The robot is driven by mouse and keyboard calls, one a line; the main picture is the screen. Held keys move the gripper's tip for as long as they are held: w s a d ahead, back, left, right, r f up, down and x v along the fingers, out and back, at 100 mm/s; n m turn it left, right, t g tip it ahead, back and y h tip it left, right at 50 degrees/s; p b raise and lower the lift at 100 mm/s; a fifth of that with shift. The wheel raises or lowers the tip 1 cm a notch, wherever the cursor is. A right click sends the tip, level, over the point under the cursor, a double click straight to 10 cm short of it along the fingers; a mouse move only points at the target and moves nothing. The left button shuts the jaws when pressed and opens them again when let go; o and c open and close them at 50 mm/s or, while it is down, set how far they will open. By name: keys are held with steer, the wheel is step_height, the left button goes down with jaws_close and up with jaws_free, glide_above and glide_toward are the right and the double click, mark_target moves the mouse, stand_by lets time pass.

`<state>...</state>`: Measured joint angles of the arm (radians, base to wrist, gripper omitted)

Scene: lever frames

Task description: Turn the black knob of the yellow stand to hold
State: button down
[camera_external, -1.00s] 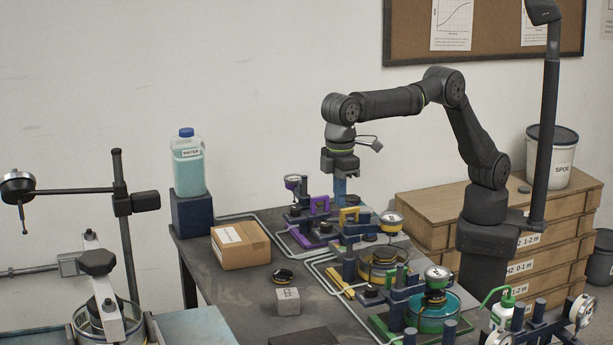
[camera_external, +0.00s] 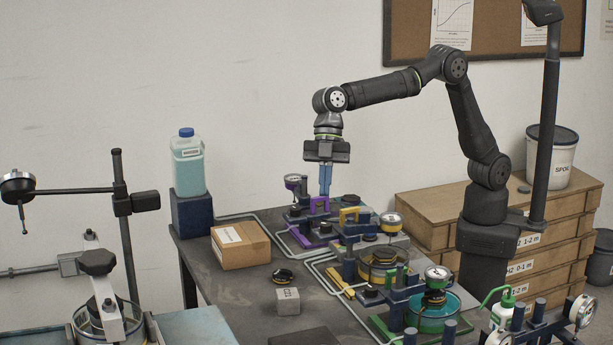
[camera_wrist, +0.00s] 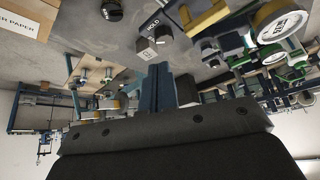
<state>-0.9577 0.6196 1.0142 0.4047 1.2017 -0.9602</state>
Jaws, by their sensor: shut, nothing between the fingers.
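The yellow stand, with its yellow bracket (camera_external: 349,214), stands mid-table between a purple and a green stand. Its black knob (camera_external: 325,228) appears to be the one at its left end, partly crowded by the purple stand. In the wrist view the yellow bracket (camera_wrist: 205,16) is near the top, with a black knob (camera_wrist: 163,35) and the word HOLD to its left. My gripper (camera_external: 325,190) points down, shut and empty, apart from and above the knob in the picture. Its blue fingers (camera_wrist: 160,72) also show in the wrist view. The knob's pointer setting is too small to read.
The purple stand (camera_external: 299,238) and green stand (camera_external: 402,278) stand close on either side, with gauges and posts. Some bare table lies around the cube.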

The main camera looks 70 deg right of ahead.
step_height(320, 180, down, 7)
stand_by(0.5)
steer(key=shift+s+a, duration=0.15)
steer(key=shift+a, duration=0.1)
stand_by(0.8)
steer(key=shift+s+d+r, duration=0.1)
steer(key=shift+s, duration=0.65)
steer(key=shift+d, duration=0.15)
stand_by(0.3)
step_height(320, 180, up, 6)
steer(key=shift+d, duration=0.35)
stand_by(0.4)
